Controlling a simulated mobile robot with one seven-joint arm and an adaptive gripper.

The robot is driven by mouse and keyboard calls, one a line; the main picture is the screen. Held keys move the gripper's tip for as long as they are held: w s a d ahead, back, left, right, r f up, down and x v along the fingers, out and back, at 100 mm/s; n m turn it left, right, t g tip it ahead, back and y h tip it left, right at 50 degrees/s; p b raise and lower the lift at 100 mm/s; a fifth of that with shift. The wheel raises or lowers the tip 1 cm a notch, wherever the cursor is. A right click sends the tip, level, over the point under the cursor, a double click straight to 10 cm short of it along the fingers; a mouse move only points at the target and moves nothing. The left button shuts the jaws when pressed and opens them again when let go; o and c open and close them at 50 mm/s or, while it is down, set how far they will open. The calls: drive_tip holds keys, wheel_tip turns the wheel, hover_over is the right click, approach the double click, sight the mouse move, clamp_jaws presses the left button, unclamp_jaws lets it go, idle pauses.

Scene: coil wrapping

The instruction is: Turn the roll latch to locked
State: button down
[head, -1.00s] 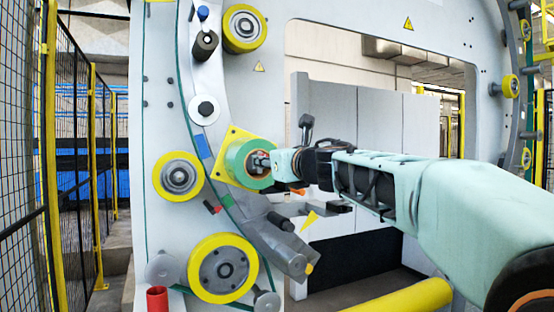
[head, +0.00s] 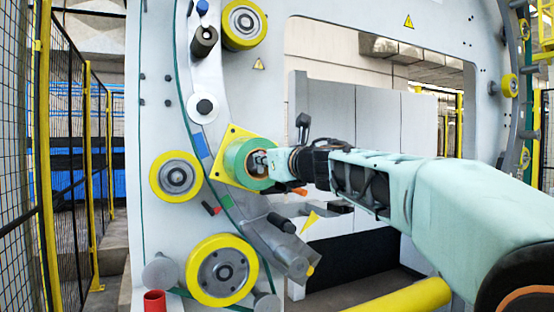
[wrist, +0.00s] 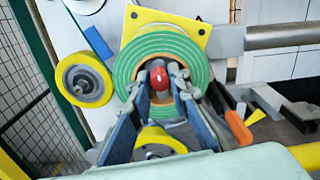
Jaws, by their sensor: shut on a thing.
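The green-ringed roll (head: 240,158) sits on a yellow plate (head: 228,137) on the grey ring's lower left side. In the wrist view the roll (wrist: 194,57) faces me, with a red knob (wrist: 158,80) at its centre, which I take as the roll latch. My gripper (wrist: 157,82) has its two fingers on either side of this knob and is shut on it. In the head view my gripper (head: 262,159) reaches into the roll's middle from the right. The fingers hide part of the hub, and I cannot read the latch position.
Yellow rollers (head: 222,270) stand above, left of and below the roll. An orange-tipped handle (wrist: 238,128) is close to my right finger in the wrist view. A grey bracket (head: 310,207) lies below my wrist. A mesh fence (head: 75,150) is at the left.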

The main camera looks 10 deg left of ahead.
drive_tip(key=shift+w+d+r+m, duration=0.15)
drive_tip(key=shift+d+m, duration=0.1)
drive_tip(key=shift+m, duration=0.15)
idle(0.5)
wheel_tip(320, 180, down, 6)
drive_tip(key=w+d+m+p, duration=0.1)
drive_tip(key=m+p, duration=0.6)
drive_tip(key=m, duration=1.5)
drive_tip(key=shift+w+d+p, duration=0.25)
drive_tip(key=shift+d+p, duration=0.05)
drive_tip(key=shift+d, duration=0.15)
drive_tip(key=shift+m, duration=0.3)
drive_tip(key=c, duration=1.8)
unclamp_jaws()
drive_tip(key=shift+r, duration=0.15)
